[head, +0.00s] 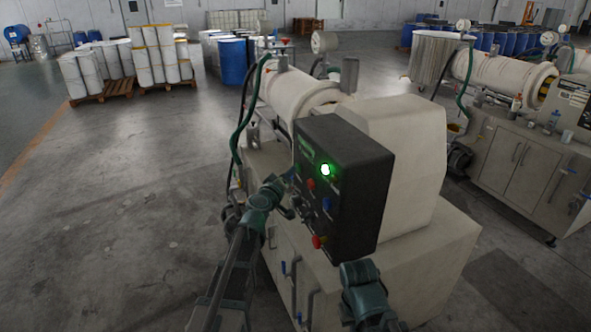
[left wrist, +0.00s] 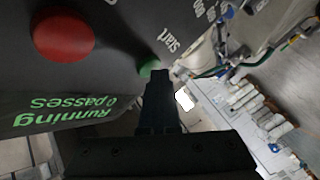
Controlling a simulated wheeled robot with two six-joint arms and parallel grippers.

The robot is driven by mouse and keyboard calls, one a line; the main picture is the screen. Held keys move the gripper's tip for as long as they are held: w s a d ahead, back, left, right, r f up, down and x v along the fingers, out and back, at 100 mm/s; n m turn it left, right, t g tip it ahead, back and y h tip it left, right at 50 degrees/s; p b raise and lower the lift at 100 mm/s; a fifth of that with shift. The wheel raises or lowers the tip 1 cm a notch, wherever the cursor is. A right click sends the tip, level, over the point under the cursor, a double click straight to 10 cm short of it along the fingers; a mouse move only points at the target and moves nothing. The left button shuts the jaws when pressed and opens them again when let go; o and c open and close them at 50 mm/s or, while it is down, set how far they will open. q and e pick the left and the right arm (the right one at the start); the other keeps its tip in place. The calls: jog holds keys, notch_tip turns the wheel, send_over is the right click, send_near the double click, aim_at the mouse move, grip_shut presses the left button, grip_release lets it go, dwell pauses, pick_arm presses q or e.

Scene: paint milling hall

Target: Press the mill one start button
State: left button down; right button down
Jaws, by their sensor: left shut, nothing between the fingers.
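The nearest mill has a dark control box (head: 345,190) on its front. A green lamp (head: 325,169) glows on the box. In the left wrist view the green start button (left wrist: 149,68) sits beside the word "Start", partly covered by my fingertips. My left gripper (left wrist: 160,74) is shut and empty, its tips at the button; whether they touch it is unclear. In the head view this gripper (head: 291,176) is at the box's left edge. Green display text (left wrist: 65,115) reads "Running 0 passes". A large red button (left wrist: 63,35) is nearby.
A red knob (head: 318,241) and a blue switch (head: 327,203) are lower on the box. Green hoses (head: 243,120) hang left of it. A second mill (head: 530,160) stands at right. Pallets of drums (head: 155,58) stand behind. The floor at left is clear.

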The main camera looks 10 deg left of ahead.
pick_arm(q)
jog(key=shift+s+a, duration=0.45)
jog(key=shift+a, duration=0.2)
jog(key=s+a, duration=0.2)
jog(key=a, duration=0.2)
jog(key=shift+s+a, duration=0.1)
jog(key=shift+s, duration=0.3)
dwell(0.6)
